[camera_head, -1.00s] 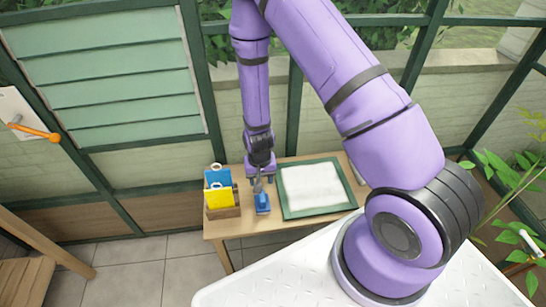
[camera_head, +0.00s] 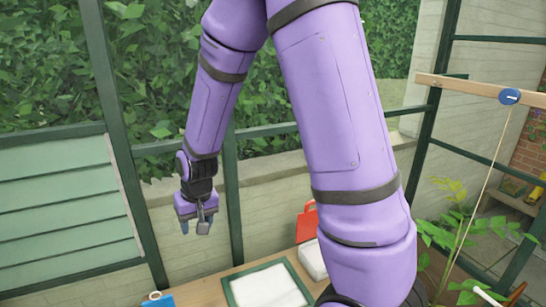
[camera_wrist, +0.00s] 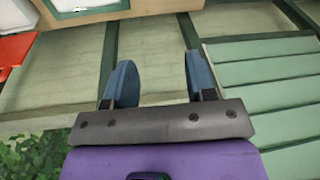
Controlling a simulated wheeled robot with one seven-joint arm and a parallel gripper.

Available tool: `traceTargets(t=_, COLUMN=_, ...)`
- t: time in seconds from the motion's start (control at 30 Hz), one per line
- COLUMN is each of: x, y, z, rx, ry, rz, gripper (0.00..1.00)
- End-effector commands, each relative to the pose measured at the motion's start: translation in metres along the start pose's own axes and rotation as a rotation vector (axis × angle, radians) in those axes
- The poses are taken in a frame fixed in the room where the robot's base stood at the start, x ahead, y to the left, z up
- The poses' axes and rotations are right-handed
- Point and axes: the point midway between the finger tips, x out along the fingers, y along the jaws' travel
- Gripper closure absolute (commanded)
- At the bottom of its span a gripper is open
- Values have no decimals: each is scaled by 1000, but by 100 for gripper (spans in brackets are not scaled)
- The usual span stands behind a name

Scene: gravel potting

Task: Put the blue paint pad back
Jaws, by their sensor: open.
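My gripper (camera_head: 194,226) hangs in the air above the table's back left, well above its top in the head view. The wrist view shows its two blue-grey fingers (camera_wrist: 160,72) spread apart with nothing between them. A blue flat thing with a pale ring on top (camera_head: 163,302) shows at the bottom edge of the head view, mostly cut off. I cannot tell whether it is the blue paint pad or another blue piece. No blue pad shows in the wrist view.
A green-framed tray with a white surface (camera_head: 234,292) lies on the wooden table (camera_head: 203,291). A red bag-like thing (camera_head: 306,222) and a white box (camera_head: 311,262) stand to its right. Behind are the wall and window frames. A plant (camera_head: 455,215) stands at the right.

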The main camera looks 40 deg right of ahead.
Motion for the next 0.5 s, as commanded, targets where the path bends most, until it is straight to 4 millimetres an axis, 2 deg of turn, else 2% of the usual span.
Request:
traceTargets(t=0.03, x=-20, y=1, z=1, rx=-8, ry=20, rz=-5, gripper=49)
traceTargets(t=0.1, x=-45, y=3, z=4, rx=-22, ry=38, rz=-10, gripper=49)
traceTargets(t=0.33, x=-119, y=13, z=26, rx=-67, ry=96, rz=-15, gripper=49)
traceTargets(t=0.5, x=-167, y=23, z=50, rx=-100, ry=139, rz=-11, gripper=49)
